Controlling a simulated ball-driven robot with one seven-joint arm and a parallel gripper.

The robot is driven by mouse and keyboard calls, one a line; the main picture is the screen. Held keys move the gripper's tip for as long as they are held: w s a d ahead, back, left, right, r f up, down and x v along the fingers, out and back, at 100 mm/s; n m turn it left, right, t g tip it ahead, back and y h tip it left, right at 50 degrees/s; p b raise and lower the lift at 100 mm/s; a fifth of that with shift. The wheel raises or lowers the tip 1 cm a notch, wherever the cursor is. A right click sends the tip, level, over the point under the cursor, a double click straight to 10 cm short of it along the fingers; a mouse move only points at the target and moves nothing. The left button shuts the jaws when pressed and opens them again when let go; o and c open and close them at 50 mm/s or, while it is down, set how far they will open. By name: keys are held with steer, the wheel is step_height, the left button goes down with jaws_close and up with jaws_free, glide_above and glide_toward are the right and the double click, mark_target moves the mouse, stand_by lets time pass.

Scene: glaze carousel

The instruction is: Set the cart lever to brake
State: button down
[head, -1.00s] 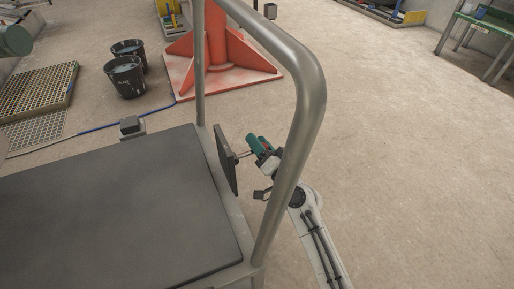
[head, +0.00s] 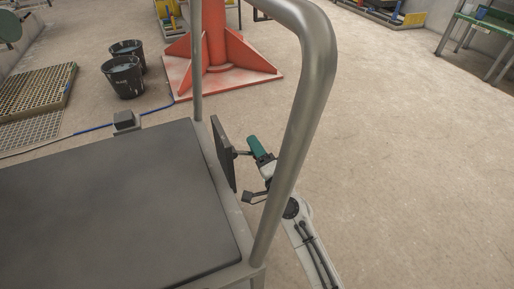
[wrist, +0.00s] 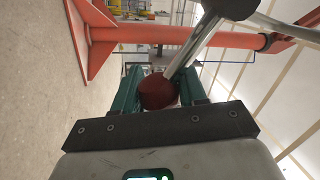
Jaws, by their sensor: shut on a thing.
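The cart (head: 110,210) has a dark flat deck and a grey tube handle frame. A dark upright plate (head: 223,153) stands at its right end. The cart lever (head: 242,153) shows as a short thin rod between this plate and my gripper (head: 259,150). In the wrist view, the lever (wrist: 196,45) is a metal bar running from a dark round hub (wrist: 230,6) down to a red ball knob (wrist: 158,93). My gripper's teal fingers (wrist: 160,80) are shut on the knob. The handle tube partly hides my wrist in the head view. No brake marking is readable.
The thick handle frame (head: 312,95) rises close beside my arm. A red steel column base (head: 225,60) stands behind the cart. Two black buckets (head: 123,75) and a floor grating (head: 38,95) are at the left. The floor to the right is clear.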

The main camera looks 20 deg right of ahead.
steer(key=shift+s+a+f, duration=0.1)
steer(key=shift+a+f, duration=0.05)
steer(key=shift+f, duration=0.3)
steer(key=c, duration=1)
jaws_free()
steer(key=o, duration=0.3)
steer(key=shift+r, duration=0.3)
steer(key=shift+o, duration=0.2)
steer(key=b+v, duration=0.2)
steer(key=v, duration=0.8)
steer(key=shift+s, duration=0.35)
